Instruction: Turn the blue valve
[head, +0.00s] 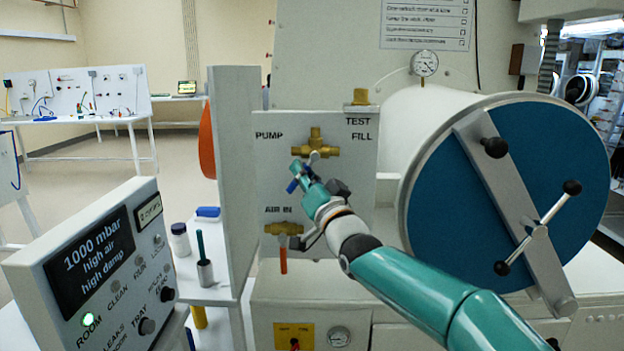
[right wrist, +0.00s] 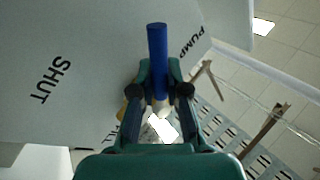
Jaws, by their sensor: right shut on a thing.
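The blue valve has a brass body (head: 316,147) on the pale panel (head: 270,180), between the PUMP and TEST FILL labels. Its blue handle (head: 292,186) shows beside my right gripper (head: 304,174). In the right wrist view, the blue handle (right wrist: 157,45) stands between the fingertips of my right gripper (right wrist: 159,75) and sticks out past them. The right gripper is shut on the handle. Part of the handle and the valve body is hidden by the fingers in the wrist view. My left gripper is not in view.
A brass valve with a red handle (head: 283,260) sits below at AIR IN. A large blue round door (head: 570,150) with a clamp bar (head: 500,190) stands right. A control box (head: 95,265) reading 1000 mbar stands front left. A shelf with small containers (head: 180,240) lies left of the panel.

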